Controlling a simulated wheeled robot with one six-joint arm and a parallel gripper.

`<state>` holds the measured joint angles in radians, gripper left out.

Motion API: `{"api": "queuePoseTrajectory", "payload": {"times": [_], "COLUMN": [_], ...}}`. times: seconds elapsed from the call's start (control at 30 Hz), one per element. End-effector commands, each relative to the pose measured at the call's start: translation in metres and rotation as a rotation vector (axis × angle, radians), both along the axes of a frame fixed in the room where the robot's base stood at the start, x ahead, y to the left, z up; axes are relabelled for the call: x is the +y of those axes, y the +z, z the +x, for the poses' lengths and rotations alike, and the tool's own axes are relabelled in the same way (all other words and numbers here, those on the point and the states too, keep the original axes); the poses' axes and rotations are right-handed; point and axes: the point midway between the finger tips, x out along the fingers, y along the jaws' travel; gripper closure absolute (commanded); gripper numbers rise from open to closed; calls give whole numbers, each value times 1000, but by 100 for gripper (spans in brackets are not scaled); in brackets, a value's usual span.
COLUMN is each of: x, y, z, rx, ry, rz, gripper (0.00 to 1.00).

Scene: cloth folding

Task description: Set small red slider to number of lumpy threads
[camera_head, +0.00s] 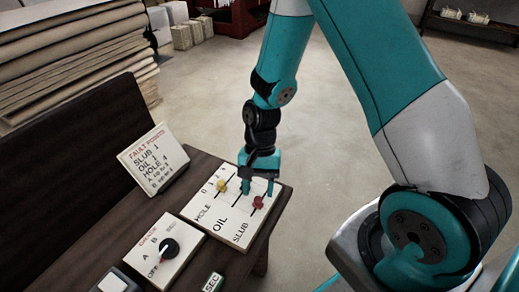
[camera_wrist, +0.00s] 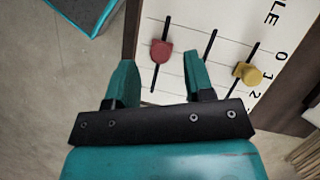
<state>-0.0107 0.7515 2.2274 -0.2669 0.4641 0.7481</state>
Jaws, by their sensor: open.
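The slider board (camera_head: 209,210) lies on the dark table, with slots labelled HOLE, OIL and SLUB. A red slider knob (camera_head: 258,202) sits in the SLUB slot; it also shows in the wrist view (camera_wrist: 162,51). A yellow knob (camera_head: 221,187) is in the HOLE slot. No knob shows on the visible part of the OIL slot (camera_wrist: 208,58); my gripper covers the rest. My gripper (camera_head: 259,189) is open over the board. In the wrist view its fingers (camera_wrist: 160,72) lie left and right of the red knob, nearly level with it; contact cannot be told.
A sign (camera_head: 155,158) headed FAULT POINTS lists SLUB 1, OIL and HOLE 4; smaller lines are hard to read. A panel with a black rotary knob (camera_head: 169,248), marked OFF, A and B, stands nearer.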

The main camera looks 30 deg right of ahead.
Motion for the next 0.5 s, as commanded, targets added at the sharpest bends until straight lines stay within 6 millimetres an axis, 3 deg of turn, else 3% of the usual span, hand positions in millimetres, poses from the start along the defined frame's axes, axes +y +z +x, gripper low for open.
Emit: {"api": "queuePoseTrajectory", "payload": {"times": [0.3, 0.5], "x": [-19, -30], "y": [79, 119], "z": [25, 38], "rx": [-7, -4], "ry": [-3, -3], "rz": [0, 0], "gripper": [52, 52]}}
